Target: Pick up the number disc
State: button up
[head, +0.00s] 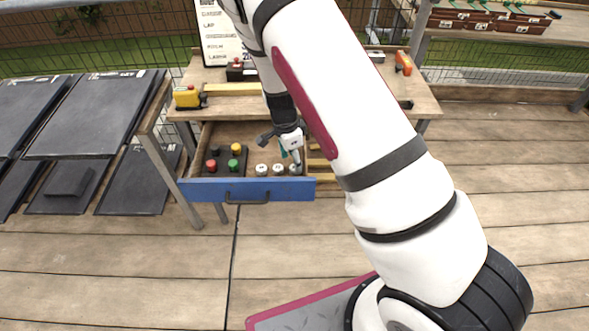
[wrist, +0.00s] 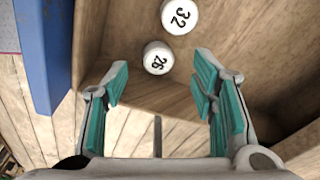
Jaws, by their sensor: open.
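Three white number discs, (head: 261,170), (head: 278,169) and (head: 295,169), stand in a row near the front of the open drawer in the head view; their numbers are too small to read there. The wrist view shows two discs, one marked 26 (wrist: 158,57) and one marked 32 (wrist: 180,16). My gripper (wrist: 162,80) is open and empty, with teal-padded fingers. Disc 26 appears between and just beyond the fingertips, apart from both. In the head view my gripper (head: 290,155) is over the right part of the drawer.
The blue-fronted drawer (head: 290,190) is pulled out under the wooden bench (head: 225,105). A dark tray in its left part holds a red (head: 211,165), a green (head: 233,164), a yellow (head: 236,148) and a black knob (head: 214,151). Dark tiles (head: 95,115) rest at the left.

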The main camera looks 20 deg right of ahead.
jog(key=shift+s+d+f, duration=0.1)
jog(key=shift+d+f, duration=0.05)
jog(key=shift+f, duration=1.4)
jog(key=shift+c, duration=0.2)
jog(key=c, duration=0.9)
